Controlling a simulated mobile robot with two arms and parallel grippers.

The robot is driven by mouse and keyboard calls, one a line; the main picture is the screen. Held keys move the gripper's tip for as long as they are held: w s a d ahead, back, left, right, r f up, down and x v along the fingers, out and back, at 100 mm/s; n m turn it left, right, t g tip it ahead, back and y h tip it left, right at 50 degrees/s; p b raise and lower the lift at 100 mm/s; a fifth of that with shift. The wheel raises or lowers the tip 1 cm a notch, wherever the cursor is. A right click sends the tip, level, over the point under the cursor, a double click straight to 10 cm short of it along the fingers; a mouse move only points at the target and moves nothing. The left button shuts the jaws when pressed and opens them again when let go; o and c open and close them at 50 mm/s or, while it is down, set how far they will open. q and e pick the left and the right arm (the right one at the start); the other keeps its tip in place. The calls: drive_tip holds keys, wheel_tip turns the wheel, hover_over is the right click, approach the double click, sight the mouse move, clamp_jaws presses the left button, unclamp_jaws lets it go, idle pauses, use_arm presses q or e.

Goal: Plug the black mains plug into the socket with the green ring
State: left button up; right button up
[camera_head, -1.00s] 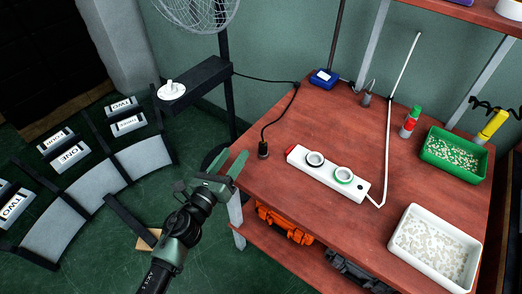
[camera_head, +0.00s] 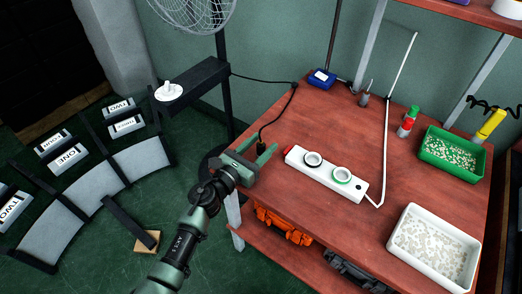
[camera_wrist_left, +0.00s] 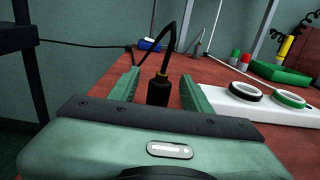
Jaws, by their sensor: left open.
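The black mains plug (camera_head: 261,147) stands upright on the red table, its cable rising from the top; in the left wrist view the plug (camera_wrist_left: 158,90) shows between the fingers. My left gripper (camera_head: 255,155) is open at the table's left edge, its fingers on either side of the plug; I cannot tell if they touch it. The white power strip (camera_head: 328,174) lies to the right of the gripper. It has a socket with a black ring (camera_head: 313,159) and a socket with the green ring (camera_head: 342,175). My right gripper is not in view.
A green tray (camera_head: 426,158) and a white tray (camera_head: 405,241) stand at the right. A blue box (camera_head: 322,77) and small red and green bottles (camera_head: 406,127) are behind.

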use_arm(q)
clamp_jaws()
